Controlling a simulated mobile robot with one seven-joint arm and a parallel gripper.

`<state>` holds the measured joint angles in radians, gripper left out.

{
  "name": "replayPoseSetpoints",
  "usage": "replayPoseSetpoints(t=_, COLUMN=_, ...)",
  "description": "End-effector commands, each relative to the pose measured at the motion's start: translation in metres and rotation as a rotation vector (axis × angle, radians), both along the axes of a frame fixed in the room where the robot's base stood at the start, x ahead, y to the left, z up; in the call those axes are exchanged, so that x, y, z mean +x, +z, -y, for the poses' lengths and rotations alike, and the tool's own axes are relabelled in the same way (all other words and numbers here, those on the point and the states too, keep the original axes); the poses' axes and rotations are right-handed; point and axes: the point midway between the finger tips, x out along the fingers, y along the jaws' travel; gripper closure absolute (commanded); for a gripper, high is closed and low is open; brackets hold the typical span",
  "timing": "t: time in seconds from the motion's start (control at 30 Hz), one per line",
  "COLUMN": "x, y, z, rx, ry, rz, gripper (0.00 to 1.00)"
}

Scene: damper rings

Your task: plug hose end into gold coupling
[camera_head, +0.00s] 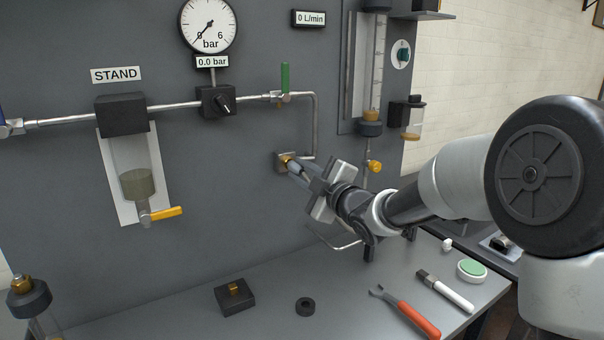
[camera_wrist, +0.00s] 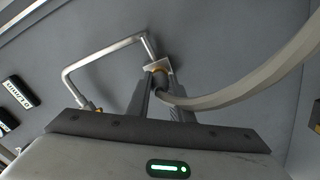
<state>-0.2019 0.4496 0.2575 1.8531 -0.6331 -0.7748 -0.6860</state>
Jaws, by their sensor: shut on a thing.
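The gold coupling (camera_head: 286,159) sits on a small square block on the grey wall panel, at the end of the metal pipe. In the wrist view, the gold coupling (camera_wrist: 158,71) is just beyond my fingertips. My gripper (camera_head: 296,167) is at the coupling, its fingers pointing at the panel. In the wrist view, my gripper (camera_wrist: 161,90) is shut on the end of the pale grey hose (camera_wrist: 235,92), which curves away to the right. The hose end is lined up with the coupling and very close to it. The fingers hide whether it is inside.
A gauge (camera_head: 208,25) and a green-handled valve (camera_head: 285,78) are above on the panel.

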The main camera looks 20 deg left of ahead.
Motion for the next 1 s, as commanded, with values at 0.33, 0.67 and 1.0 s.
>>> replayPoseSetpoints(t=0.33, x=0.0009, y=0.0001, z=-0.0011, rx=0.001, ry=0.000, rz=0.001, gripper=1.00)
replayPoseSetpoints(t=0.67, x=0.0026, y=0.0006, z=-0.0030, rx=0.001, ry=0.000, rz=0.001, gripper=1.00)
replayPoseSetpoints(t=1.0, x=0.0026, y=0.0003, z=-0.0029, rx=0.001, ry=0.000, rz=0.001, gripper=0.58)
